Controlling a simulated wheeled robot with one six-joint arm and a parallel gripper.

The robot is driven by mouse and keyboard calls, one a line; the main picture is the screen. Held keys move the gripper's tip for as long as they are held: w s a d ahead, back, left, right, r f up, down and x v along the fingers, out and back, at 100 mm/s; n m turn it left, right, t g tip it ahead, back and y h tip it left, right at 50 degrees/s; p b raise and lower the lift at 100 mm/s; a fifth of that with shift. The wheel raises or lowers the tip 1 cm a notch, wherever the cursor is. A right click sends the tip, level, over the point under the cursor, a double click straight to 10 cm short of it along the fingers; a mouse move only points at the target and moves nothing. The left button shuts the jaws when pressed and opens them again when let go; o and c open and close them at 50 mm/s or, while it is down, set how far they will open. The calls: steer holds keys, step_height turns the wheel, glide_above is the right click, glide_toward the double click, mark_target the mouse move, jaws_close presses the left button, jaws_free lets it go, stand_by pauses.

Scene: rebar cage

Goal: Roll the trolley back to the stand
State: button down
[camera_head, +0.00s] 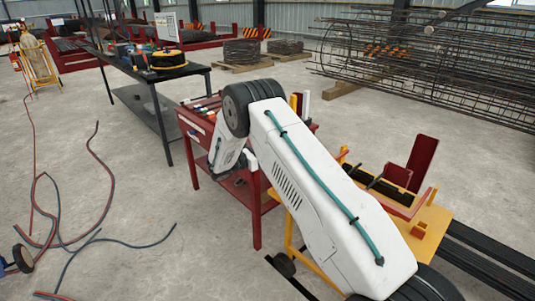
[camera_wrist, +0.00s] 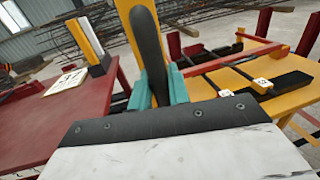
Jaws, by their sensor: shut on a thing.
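The yellow trolley (camera_head: 436,215) is at the right in the head view, with a yellow top, yellow legs and a black wheel. It also shows at the right in the wrist view (camera_wrist: 222,82), close beside my gripper. In the wrist view, my gripper (camera_wrist: 160,90) has its teal fingers shut on a black handle grip (camera_wrist: 149,45), with a yellow bar behind it. My arm hides the gripper and the grip in the head view. I cannot tell which thing is the stand.
A red table (camera_head: 257,215) with small items stands left of the trolley. A dark workbench (camera_head: 190,70) is behind it. Hoses (camera_head: 100,190) lie on the floor at left. Dark bars (camera_head: 490,260) lie at lower right. A large rebar cage (camera_head: 400,60) is at the back right.

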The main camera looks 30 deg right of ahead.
steer(key=c, duration=1.4)
jaws_free()
steer(key=shift+w+a, duration=0.15)
steer(key=shift+w, duration=0.2)
steer(key=shift+s, duration=0.1)
steer(key=a, duration=0.7)
steer(key=shift+s+a, duration=0.1)
steer(key=shift+a, duration=0.25)
